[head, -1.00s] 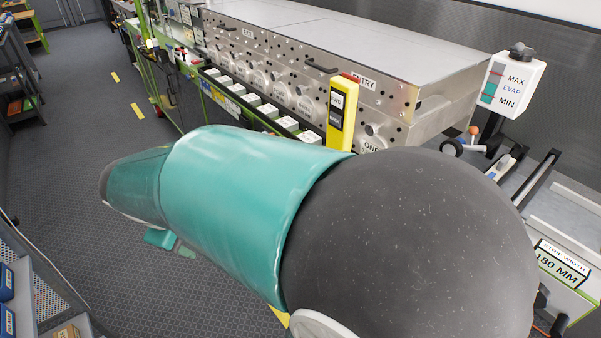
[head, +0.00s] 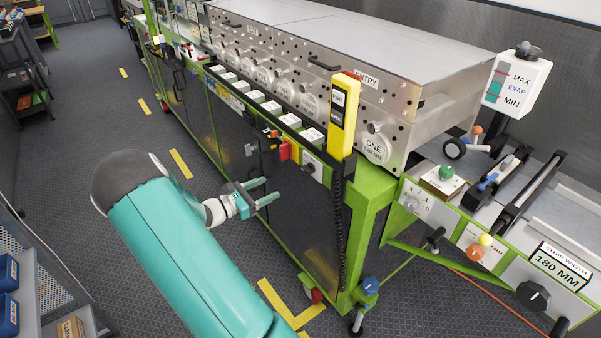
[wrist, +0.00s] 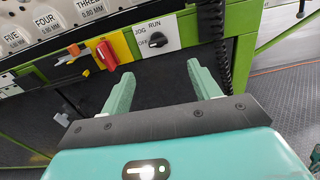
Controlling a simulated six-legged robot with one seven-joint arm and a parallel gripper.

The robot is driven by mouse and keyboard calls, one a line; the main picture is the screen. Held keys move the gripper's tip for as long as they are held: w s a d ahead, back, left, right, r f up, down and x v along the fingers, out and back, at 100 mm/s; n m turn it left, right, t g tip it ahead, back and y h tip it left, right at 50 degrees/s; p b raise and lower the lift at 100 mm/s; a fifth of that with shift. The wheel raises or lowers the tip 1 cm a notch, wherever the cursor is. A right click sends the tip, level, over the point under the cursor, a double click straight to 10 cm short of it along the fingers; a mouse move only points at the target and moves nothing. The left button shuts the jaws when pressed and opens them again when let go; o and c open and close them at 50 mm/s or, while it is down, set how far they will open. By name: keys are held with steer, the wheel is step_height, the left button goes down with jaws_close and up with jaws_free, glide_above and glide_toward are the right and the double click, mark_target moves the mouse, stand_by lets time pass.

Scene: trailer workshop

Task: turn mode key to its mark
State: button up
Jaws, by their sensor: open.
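The mode key is a black rotary knob (wrist: 158,41) on a white plate marked OFF, JOG and RUN in the wrist view. Where it points is too small to tell surely. In the head view the same knob (head: 310,167) sits on the front of the green-framed machine, just right of a red switch. My gripper (head: 270,191) is open and empty in front of the dark panel, left of and below the knob in the picture. In the wrist view my gripper's two teal fingers (wrist: 160,70) are spread apart, with the knob beyond and above the gap, untouched.
A red rotary switch (wrist: 107,54) on a yellow plate is just left of the key. A yellow pendant (head: 342,115) hangs to the right, with its coiled black cable (head: 340,230) beside the panel. Open floor (head: 210,155) lies left of the machine.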

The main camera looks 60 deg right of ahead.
mark_target(304, 170)
steer(key=x, duration=1.4)
steer(key=shift+w+d+f, duration=0.2)
steer(key=shift+w, duration=0.05)
steer(key=c, duration=1)
